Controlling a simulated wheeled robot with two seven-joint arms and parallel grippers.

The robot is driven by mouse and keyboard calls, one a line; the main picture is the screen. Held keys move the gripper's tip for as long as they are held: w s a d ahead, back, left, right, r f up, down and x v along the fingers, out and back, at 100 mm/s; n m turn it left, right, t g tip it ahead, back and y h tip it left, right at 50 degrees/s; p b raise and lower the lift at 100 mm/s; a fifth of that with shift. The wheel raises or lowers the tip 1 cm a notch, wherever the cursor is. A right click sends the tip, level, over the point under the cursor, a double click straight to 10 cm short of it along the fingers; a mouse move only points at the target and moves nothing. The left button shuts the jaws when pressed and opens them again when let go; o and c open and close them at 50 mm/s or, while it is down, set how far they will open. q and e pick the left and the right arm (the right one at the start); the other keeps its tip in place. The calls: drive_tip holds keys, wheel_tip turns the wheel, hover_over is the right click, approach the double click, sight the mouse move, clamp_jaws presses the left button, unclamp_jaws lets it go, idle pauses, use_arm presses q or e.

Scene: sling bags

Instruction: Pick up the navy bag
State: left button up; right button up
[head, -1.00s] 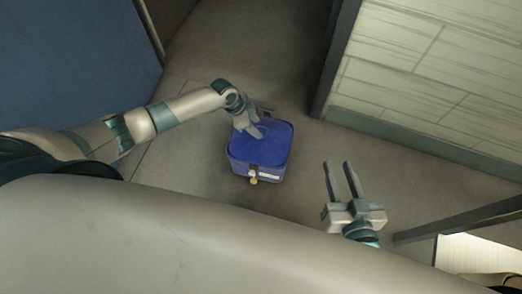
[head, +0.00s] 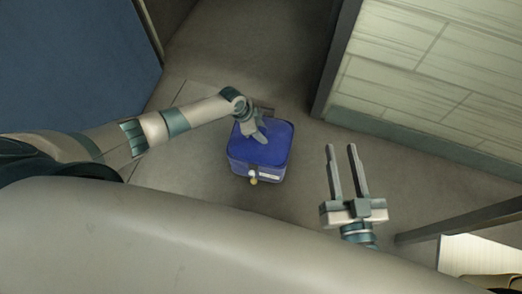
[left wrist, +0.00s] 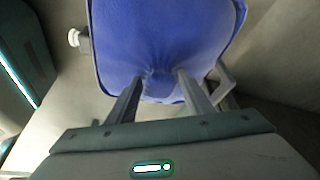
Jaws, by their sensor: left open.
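The navy bag (head: 260,158) is a blue box-shaped bag standing on the floor near the middle of the head view, with a pale tag and a yellowish knob on its near side. My left gripper (head: 260,135) is over the top of the bag, fingers pointing down at it. In the left wrist view the bag (left wrist: 165,40) fills the upper middle, and the open fingers of my left gripper (left wrist: 158,90) reach its near edge, one on each side of a creased part. I cannot tell whether they touch it. My right gripper (head: 343,150) is open and empty, to the right of the bag.
A blue panel (head: 75,65) stands at the left. A pale tiled wall (head: 430,80) with a dark edge is at the right. A dark bar (head: 460,218) crosses the lower right. The grey floor (head: 200,75) around the bag is clear.

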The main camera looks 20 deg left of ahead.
idle(0.4)
use_arm(q)
clamp_jaws()
drive_tip(key=shift+r, duration=0.1)
drive_tip(key=shift+w+r, duration=0.1)
drive_tip(key=shift+r, duration=0.05)
